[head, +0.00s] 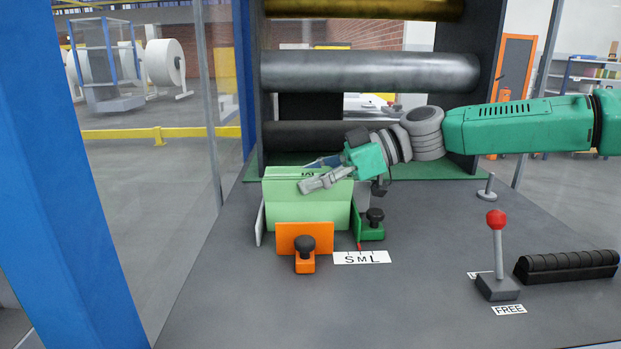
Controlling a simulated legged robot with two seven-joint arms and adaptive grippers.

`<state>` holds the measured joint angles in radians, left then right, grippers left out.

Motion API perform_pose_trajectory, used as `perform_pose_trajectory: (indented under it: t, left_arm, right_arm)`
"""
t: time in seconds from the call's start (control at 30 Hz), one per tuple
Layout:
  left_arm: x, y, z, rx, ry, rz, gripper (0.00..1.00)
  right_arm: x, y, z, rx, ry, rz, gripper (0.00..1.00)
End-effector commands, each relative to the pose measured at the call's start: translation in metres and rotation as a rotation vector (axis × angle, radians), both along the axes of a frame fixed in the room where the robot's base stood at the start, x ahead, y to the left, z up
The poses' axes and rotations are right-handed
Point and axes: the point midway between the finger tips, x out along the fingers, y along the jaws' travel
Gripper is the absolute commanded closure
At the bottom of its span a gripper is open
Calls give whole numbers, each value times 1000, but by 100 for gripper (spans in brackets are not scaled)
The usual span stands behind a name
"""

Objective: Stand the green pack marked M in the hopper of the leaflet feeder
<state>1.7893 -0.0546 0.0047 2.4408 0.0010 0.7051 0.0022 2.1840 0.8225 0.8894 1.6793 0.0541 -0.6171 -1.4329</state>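The light green pack (308,213) stands upright in the hopper at the middle of the head view. Dark lettering on its top is partly covered, so I cannot read the mark. The hopper has a pale left plate (260,219), an orange front stop (291,233) with a black knob and a green right guide (370,233) with a black knob. My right gripper (314,174) is at the pack's top, one finger in front and the other farther back. Whether both fingers press on it is unclear. My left gripper is out of view.
An S-M-L scale (362,258) lies in front of the hopper, with a red pointer near M. A red-knobbed lever (497,250) stands at right beside a FREE label (508,310). A black ribbed block (567,266) lies farther right. Rollers (370,72) span behind. The front left table is clear.

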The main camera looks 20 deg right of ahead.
Motion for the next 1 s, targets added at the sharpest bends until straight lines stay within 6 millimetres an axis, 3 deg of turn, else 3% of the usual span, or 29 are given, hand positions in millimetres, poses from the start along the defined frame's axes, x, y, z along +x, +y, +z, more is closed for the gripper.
perform_pose_trajectory:
  t: [0.37, 0.8, 1.0]
  left_arm:
    - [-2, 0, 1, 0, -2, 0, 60]
    - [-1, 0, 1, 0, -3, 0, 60]
    - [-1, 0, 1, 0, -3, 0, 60]
  right_arm:
    - [0, 0, 3, -1, 0, 0, 49]
    - [1, -1, 78, -1, -3, -1, 49]
    - [2, -1, 97, 0, 0, 0, 49]
